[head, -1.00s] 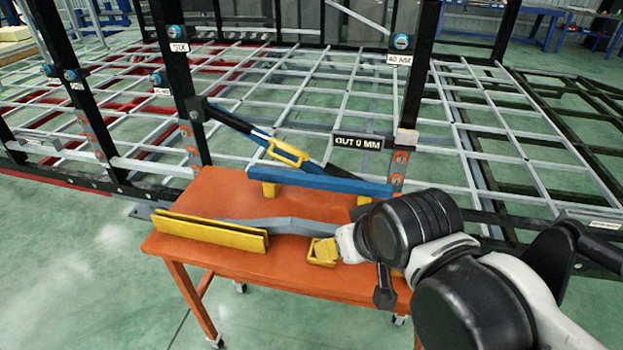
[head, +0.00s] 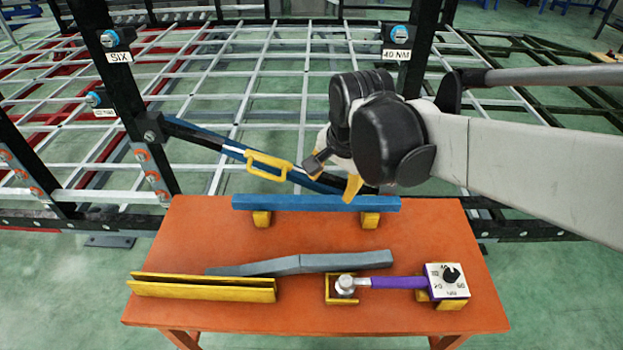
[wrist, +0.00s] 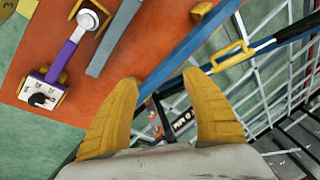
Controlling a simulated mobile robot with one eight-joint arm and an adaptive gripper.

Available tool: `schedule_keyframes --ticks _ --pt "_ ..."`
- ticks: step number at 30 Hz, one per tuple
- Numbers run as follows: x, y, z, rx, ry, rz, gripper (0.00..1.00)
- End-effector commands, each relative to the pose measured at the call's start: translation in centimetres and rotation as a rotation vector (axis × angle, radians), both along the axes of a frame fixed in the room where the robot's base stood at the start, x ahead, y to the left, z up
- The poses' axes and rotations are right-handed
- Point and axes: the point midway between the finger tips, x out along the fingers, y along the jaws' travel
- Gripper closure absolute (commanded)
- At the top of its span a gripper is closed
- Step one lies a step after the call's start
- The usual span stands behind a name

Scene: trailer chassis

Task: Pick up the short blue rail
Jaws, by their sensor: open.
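The short blue rail (head: 290,203) lies level across two yellow blocks (head: 262,219) at the back of the orange table. It also runs diagonally through the wrist view (wrist: 195,44). My gripper (head: 351,190) is above and close to the right part of the rail in the head view, pointing down. One yellow finger shows there, and the rest is hidden behind my arm. In the wrist view both yellow fingers are spread wide (wrist: 158,78), with nothing held. The rail passes at the opening between their tips; I cannot tell the height left between them.
A longer blue bar with a yellow handle (head: 268,167) slants behind the table (head: 220,235), fixed to a black post. A grey bar (head: 300,264), a yellow channel (head: 205,288) and a purple-handled torque wrench (head: 398,283) lie in front. The table middle is clear.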

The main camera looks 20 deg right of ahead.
Motion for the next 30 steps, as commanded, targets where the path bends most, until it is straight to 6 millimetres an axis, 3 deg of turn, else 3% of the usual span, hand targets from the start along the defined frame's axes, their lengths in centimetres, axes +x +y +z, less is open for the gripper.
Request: schedule_keyframes --ticks 1,6,12,18,30 --pt "1.6 0.0 0.0 0.03 0.034 -0.095 0.43" --pt "6.0 0.0 -2.4 0.119 0.166 -0.496 0.43" --pt "9.0 0.1 -5.9 0.153 0.266 -0.844 0.43" --pt "9.8 0.1 -7.7 0.156 0.296 -0.967 0.43" --pt "9.9 0.1 -13.2 0.156 0.295 -0.969 0.43"
